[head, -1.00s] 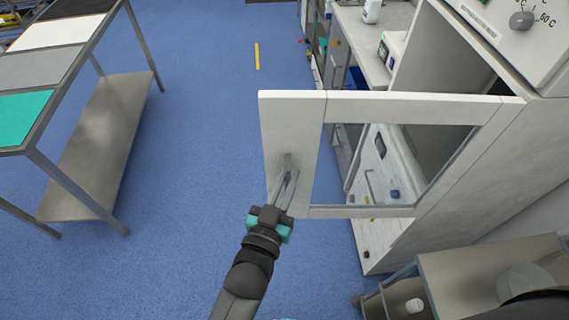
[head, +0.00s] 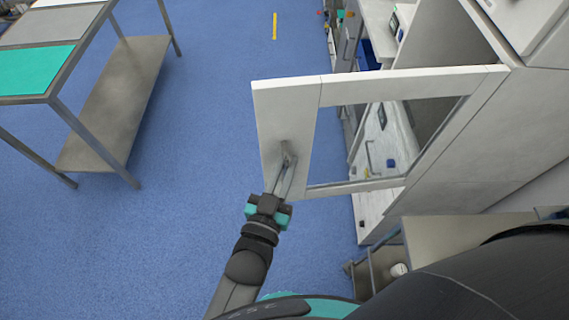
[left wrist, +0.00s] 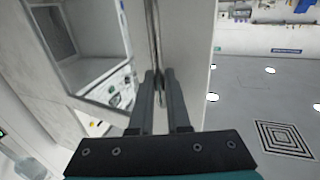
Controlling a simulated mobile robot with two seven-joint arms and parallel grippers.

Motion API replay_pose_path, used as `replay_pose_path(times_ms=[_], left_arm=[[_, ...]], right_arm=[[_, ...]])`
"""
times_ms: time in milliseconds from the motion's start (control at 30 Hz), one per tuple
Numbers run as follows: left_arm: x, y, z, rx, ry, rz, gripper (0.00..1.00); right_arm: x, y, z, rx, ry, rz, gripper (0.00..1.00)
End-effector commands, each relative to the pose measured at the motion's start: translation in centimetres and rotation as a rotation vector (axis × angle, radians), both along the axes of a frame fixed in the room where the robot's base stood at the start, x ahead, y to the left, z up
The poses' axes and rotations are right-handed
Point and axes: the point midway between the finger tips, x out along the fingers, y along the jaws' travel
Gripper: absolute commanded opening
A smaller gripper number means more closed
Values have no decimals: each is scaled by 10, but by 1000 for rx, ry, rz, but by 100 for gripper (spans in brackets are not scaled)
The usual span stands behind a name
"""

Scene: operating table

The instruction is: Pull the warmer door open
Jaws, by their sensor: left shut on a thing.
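The warmer door (head: 285,110) is a white frame with a glass window, standing open and swung out from the white warmer cabinet (head: 455,150). It also shows in the left wrist view (left wrist: 187,50). A metal handle (head: 286,150) is on the wide panel near the door's free edge; it also shows in the left wrist view (left wrist: 154,40). My left gripper (head: 284,168) is shut on the handle, and its fingers (left wrist: 160,95) lie on either side of it in the wrist view. My right gripper is not seen.
A metal table (head: 60,90) with coloured panels and a lower shelf stands at the left. Blue floor (head: 190,190) lies free between it and the door. A small metal cart (head: 430,240) is at the lower right, partly behind a dark part of mine.

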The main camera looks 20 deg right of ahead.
Motion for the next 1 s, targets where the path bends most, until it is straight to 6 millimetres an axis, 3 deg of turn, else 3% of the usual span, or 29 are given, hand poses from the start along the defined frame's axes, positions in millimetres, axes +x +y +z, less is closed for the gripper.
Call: replay_pose_path(times_ms=[67, 100, 200, 567, 1000], left_arm=[[0, -2, 2, -4, -4, -2, 0], [0, -2, 2, -4, -4, -2, 17], [0, -1, 2, -3, -3, -2, 27], [-6, 3, -1, 0, 0, 0, 27], [-73, 46, -1, 0, 2, -2, 27]], right_arm=[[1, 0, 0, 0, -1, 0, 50], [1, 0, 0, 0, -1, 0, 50], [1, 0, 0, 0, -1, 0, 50], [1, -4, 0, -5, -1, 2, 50], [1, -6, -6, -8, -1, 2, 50]])
